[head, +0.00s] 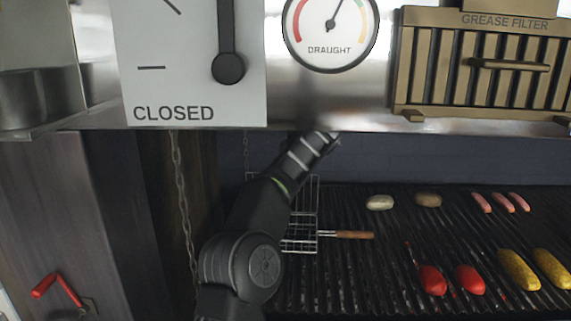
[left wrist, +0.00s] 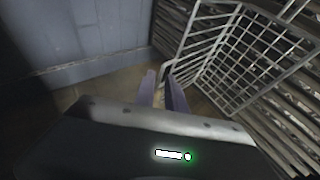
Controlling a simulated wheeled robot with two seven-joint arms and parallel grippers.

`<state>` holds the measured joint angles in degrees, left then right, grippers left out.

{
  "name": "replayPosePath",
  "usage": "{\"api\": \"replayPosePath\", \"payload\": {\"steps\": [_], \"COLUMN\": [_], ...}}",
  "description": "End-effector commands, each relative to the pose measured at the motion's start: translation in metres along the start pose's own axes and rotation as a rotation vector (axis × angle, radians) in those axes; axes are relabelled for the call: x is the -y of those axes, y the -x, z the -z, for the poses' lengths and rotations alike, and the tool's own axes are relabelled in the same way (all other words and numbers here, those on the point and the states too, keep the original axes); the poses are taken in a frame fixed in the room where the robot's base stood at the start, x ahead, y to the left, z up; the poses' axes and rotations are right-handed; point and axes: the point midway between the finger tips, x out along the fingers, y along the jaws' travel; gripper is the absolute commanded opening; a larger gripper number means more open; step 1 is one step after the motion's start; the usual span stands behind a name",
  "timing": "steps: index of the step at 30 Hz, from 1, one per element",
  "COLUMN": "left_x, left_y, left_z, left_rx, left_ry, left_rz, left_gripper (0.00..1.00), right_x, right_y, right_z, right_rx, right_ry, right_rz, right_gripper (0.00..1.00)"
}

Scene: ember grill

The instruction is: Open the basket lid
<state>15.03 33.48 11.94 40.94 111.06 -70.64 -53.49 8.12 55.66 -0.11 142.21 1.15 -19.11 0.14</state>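The wire grill basket (head: 304,240) sits on the left of the grill, with a wooden handle (head: 350,235) pointing right. My left arm hides part of it. Some wire mesh stands up beside the arm; I cannot tell whether it is the lid. In the left wrist view the basket's mesh (left wrist: 236,62) fills the upper right. My left gripper (left wrist: 164,82) has its two fingertips at a bent wire on the basket's near corner. A narrow gap shows between the fingers, but a grip on the wire is unclear. In the head view the gripper is hard to make out. My right gripper is out of view.
The grill grate (head: 375,270) carries mushrooms, sausages, red peppers and corn to the right of the basket. A metal hood with a draught gauge (head: 331,30) and a grease filter (head: 480,65) overhangs it. A chain (head: 183,200) hangs left of my arm.

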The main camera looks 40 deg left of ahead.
Motion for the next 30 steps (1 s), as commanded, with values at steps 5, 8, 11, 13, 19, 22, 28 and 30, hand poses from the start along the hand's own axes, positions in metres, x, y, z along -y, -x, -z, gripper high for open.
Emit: {"api": "replayPosePath", "payload": {"steps": [5, 8, 11, 13, 19, 22, 28, 30], "left_x": [0.0, 0.001, 0.001, 0.001, 0.001, 0.001, 0.0, 0.0], "left_y": [0.0, 0.0, 0.0, 0.002, 0.021, 0.038, 0.069, 0.074], "left_z": [0.0, 0.0, 0.0, -0.001, -0.001, -0.002, -0.001, -0.001], "left_rx": [0.0, 0.0, 0.0, 0.001, 0.003, 0.003, 0.002, 0.001], "left_ry": [0.0, 0.0, 0.0, 0.0, 0.0, -0.001, 0.0, 0.0], "left_rz": [0.001, 0.001, 0.001, 0.001, -0.002, -0.002, -0.001, 0.0], "left_gripper": [0.28, 0.28, 0.28, 0.28, 0.28, 0.28, 0.28, 0.28], "right_x": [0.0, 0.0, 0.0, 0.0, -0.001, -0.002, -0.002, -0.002], "right_y": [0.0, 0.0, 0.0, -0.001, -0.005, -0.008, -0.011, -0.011], "right_z": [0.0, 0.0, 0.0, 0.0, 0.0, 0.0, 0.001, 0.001], "right_rx": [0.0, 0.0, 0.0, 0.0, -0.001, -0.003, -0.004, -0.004], "right_ry": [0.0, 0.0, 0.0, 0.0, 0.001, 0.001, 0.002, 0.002], "right_rz": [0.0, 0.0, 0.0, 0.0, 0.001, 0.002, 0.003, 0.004], "right_gripper": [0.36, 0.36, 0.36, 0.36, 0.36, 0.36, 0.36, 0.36]}}
